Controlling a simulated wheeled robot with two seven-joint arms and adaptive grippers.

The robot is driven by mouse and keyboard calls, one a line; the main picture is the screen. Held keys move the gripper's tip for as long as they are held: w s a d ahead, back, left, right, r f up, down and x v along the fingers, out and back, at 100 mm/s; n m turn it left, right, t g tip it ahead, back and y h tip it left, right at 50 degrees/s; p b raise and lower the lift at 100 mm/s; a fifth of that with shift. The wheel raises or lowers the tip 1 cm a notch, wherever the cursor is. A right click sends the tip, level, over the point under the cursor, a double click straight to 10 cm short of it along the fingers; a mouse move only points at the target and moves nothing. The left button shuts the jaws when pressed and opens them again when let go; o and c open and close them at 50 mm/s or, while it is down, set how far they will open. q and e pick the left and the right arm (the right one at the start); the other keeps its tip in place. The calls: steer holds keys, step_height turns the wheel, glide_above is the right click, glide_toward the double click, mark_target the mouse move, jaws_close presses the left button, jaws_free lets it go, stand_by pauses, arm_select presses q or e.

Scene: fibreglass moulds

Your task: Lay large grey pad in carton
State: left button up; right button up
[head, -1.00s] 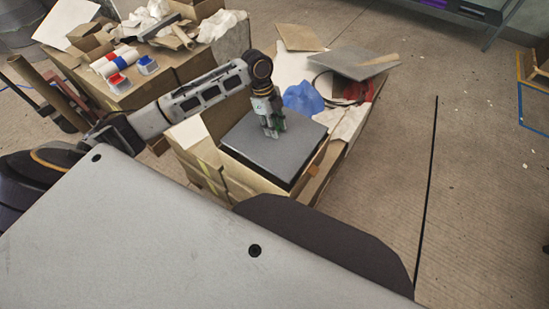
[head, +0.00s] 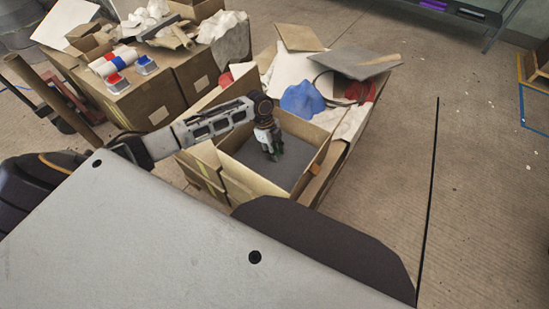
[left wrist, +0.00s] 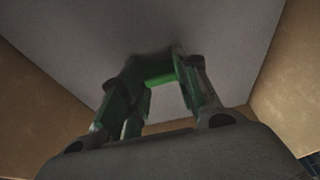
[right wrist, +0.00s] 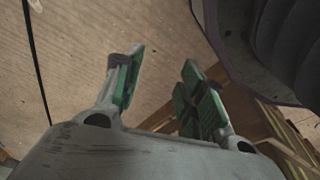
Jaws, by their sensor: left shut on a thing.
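The large grey pad (head: 292,160) lies flat and low inside the open carton (head: 245,180), within its walls. In the left wrist view the pad (left wrist: 75,40) fills the middle, with brown carton walls on both sides. My left gripper (head: 273,154) reaches down into the carton. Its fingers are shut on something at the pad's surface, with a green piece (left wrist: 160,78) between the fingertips. How deep the pad rests is hard to tell. My right gripper (right wrist: 163,72) is open and empty over the floor; it is not in the head view.
Beside the carton lie a blue crumpled thing (head: 302,101), a grey board (head: 357,62) and a tan sheet (head: 299,38). Boxes (head: 150,100) with rolls and scraps stand at the left.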

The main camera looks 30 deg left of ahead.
arm_select(q)
steer(key=shift+f, duration=0.2)
arm_select(e)
steer(key=shift+r, duration=0.15)
arm_select(q)
steer(key=shift+f, duration=0.5)
step_height(320, 180, down, 2)
steer(key=shift+f+b, duration=0.2)
steer(key=shift+b, duration=0.2)
steer(key=shift+f, duration=0.15)
arm_select(e)
steer(key=shift+w+a+r, duration=0.2)
steer(key=shift+a+r, duration=0.05)
steer(key=shift+r, duration=0.35)
steer(key=shift+w+a+r, duration=0.2)
steer(key=shift+a+r, duration=0.05)
steer(key=shift+r, duration=0.3)
arm_select(q)
steer(key=shift+f, duration=0.1)
arm_select(e)
steer(key=shift+s, duration=0.1)
arm_select(q)
steer(key=o, duration=1.1)
